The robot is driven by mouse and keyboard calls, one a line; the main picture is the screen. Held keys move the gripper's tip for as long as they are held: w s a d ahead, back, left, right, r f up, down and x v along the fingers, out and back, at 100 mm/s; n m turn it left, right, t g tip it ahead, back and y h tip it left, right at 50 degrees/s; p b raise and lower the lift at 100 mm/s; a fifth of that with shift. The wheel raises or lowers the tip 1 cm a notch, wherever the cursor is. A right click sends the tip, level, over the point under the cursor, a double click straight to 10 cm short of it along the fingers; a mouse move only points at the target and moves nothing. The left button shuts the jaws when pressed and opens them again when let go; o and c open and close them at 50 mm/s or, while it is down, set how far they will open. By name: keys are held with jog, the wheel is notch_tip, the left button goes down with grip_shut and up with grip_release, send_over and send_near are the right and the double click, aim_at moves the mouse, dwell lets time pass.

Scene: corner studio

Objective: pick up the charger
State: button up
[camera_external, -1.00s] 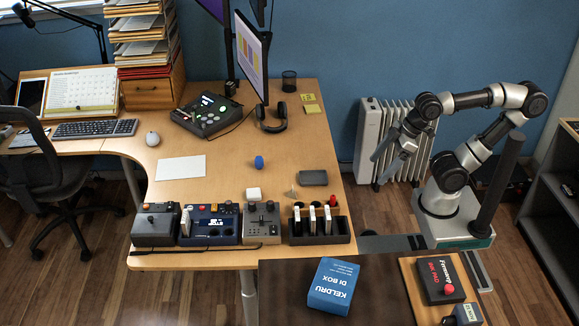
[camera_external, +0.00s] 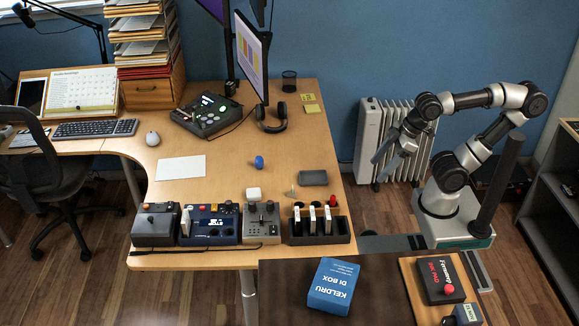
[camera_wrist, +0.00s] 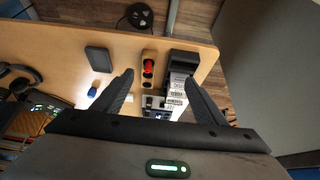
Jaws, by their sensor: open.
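A small white block (camera_external: 253,192), which may be the charger, lies on the wooden desk behind the row of control boxes; I cannot tell for sure. My gripper (camera_external: 376,162) is well to the right of it, in the air past the desk's right edge and in front of the radiator. In the wrist view my gripper (camera_wrist: 160,76) has its two dark fingers spread apart with nothing held between them.
A dark grey box (camera_external: 313,178), a blue knob-like thing (camera_external: 259,162) and a small beige piece (camera_external: 291,192) lie near the block. A black rack (camera_external: 320,232) stands at the desk's front right corner. A blue box (camera_external: 333,286) sits on the lower dark table.

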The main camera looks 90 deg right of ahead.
jog(key=w+r+p, duration=0.2)
jog(key=w+r, duration=0.1)
jog(key=w, duration=0.3)
jog(key=n+g+p, duration=0.1)
jog(key=p, duration=0.4)
send_over(254, 191)
jog(key=s, duration=0.3)
notch_tip(254, 191, down, 17)
jog(key=shift+s+f, duration=0.1)
jog(key=shift+b+x, duration=0.55)
jog(key=shift+x, duration=2.5)
jog(key=shift+a, duration=0.1)
